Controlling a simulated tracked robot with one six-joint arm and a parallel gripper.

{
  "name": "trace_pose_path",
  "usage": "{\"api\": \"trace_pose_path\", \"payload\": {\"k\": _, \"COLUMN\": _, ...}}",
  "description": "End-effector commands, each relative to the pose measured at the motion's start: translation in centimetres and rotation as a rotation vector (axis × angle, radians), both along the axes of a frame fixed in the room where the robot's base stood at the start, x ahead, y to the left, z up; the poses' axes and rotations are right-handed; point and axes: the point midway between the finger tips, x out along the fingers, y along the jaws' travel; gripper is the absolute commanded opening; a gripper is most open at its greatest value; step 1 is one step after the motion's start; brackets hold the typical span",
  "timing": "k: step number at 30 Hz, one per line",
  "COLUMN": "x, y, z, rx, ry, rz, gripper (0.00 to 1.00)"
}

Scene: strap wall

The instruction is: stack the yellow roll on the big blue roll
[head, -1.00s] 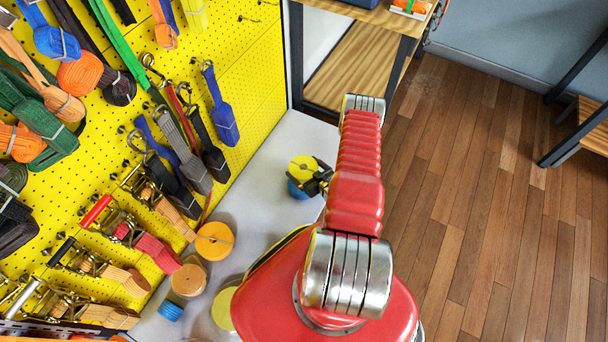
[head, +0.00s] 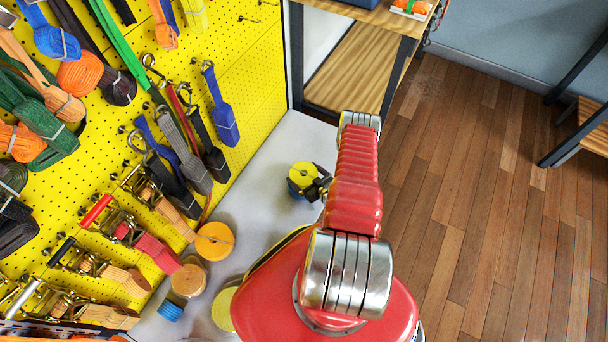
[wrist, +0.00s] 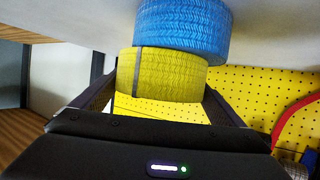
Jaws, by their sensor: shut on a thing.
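The yellow roll (head: 302,174) is over the big blue roll (head: 294,189), which stands on the grey worktop. In the wrist view, which looks upside down, the yellow roll (wrist: 162,76) lies against the face of the blue roll (wrist: 185,28). It sits a little off to the left of the blue roll there. I cannot tell whether the two touch or a thin gap is left. My gripper (head: 318,186) is shut on the yellow roll, with a finger on each side of it in the wrist view. My gripper hides part of both rolls in the head view.
An orange roll (head: 214,241), a tan roll (head: 188,281) and another yellow roll (head: 222,310) stand nearer on the worktop (head: 255,210). A yellow pegboard (head: 262,80) hung with straps borders it on the left. A wooden shelf (head: 350,78) stands behind.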

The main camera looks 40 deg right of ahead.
Motion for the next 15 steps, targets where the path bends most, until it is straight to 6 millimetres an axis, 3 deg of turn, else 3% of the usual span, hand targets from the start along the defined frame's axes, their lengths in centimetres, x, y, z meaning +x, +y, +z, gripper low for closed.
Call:
{"api": "trace_pose_path", "payload": {"k": 8, "x": 0.02, "y": -0.05, "z": -0.13, "rx": -0.001, "ry": -0.001, "rz": 0.0, "gripper": 0.6}}
{"api": "trace_pose_path", "payload": {"k": 9, "x": 0.0, "y": -0.04, "z": -0.15, "rx": 0.0, "ry": 0.0, "rz": 0.0, "gripper": 0.95}}
{"api": "trace_pose_path", "payload": {"k": 15, "x": -0.01, "y": -0.03, "z": -0.14, "rx": 0.0, "ry": 0.0, "rz": 0.0, "gripper": 1.0}}
